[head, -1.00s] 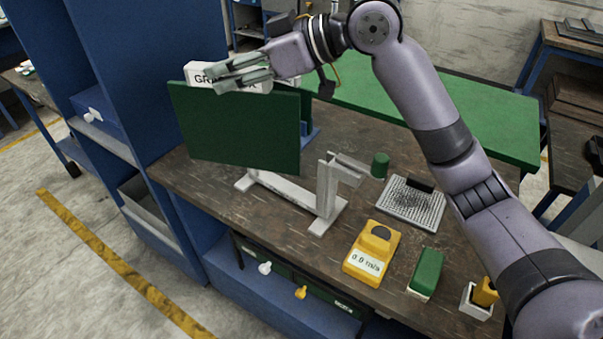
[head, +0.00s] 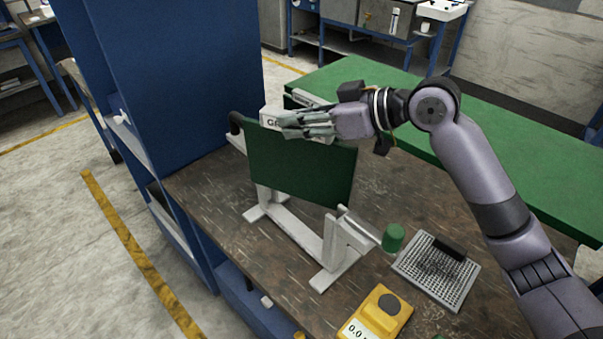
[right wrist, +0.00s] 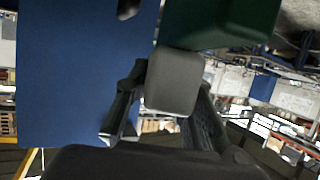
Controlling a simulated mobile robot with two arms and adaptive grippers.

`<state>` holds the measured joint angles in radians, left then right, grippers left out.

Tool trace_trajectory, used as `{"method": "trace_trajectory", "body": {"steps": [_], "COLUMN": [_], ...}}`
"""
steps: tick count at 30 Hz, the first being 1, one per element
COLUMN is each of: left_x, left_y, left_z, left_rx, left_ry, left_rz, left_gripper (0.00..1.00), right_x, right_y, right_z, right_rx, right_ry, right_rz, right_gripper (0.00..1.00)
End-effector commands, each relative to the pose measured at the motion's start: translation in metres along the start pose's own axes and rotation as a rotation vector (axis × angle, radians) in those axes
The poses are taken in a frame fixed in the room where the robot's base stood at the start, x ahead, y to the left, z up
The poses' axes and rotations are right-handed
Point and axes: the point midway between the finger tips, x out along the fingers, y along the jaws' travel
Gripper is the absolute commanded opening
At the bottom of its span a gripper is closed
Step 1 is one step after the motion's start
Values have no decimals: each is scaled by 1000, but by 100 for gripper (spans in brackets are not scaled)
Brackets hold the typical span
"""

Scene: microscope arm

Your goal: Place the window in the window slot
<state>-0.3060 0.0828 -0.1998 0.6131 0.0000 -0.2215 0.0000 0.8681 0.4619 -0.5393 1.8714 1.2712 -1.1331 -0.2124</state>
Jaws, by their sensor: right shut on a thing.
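A flat dark green panel (head: 300,165), which I take for the window, hangs upright in the head view with a pale lettered block (head: 270,117) at its top edge. My right gripper (head: 292,126) is shut at this top edge. In the right wrist view, a grey block (right wrist: 173,82) sits between the fingers, with a green body (right wrist: 220,22) against it. A pale grey stand (head: 290,228) with two uprights is below the panel; its right upright (head: 340,245) is near the panel's lower right corner. I cannot tell whether they touch. No slot is clearly visible. My left gripper is out of view.
The stand is on a dark wooden bench (head: 215,205). A green cylinder (head: 393,238), a perforated grey plate (head: 437,270) and a yellow meter (head: 377,315) lie to the right. A tall blue cabinet (head: 170,80) stands at the left. A green tabletop (head: 510,140) lies behind.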

Motion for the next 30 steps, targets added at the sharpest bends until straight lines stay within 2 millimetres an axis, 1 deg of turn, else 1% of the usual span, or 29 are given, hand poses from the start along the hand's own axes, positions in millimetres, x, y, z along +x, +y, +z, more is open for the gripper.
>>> {"method": "trace_trajectory", "body": {"steps": [1, 4, 6, 9, 14, 18, 21, 24, 30], "left_x": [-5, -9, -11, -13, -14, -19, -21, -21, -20], "left_y": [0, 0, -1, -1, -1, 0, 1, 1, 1], "left_z": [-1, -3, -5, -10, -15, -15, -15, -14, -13], "left_rx": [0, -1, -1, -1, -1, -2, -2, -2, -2], "left_ry": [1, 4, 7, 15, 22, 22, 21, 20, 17], "left_rz": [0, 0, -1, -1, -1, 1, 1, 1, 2], "left_gripper": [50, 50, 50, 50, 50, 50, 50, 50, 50], "right_x": [4, 14, 20, 26, 31, 39, 44, 46, 46], "right_y": [0, -1, 0, 0, 0, 0, 0, 0, 0], "right_z": [12, 36, 49, 63, 74, 94, 105, 110, 110], "right_rx": [5, 6, 5, 2, 0, 5, 2, 0, -1], "right_ry": [-1, -2, -1, 1, 2, 0, 1, 3, 3], "right_rz": [-1, -1, 0, 1, 1, 0, 1, 2, 2], "right_gripper": [0, 0, 0, 0, 0, 0, 0, 0, 0]}}
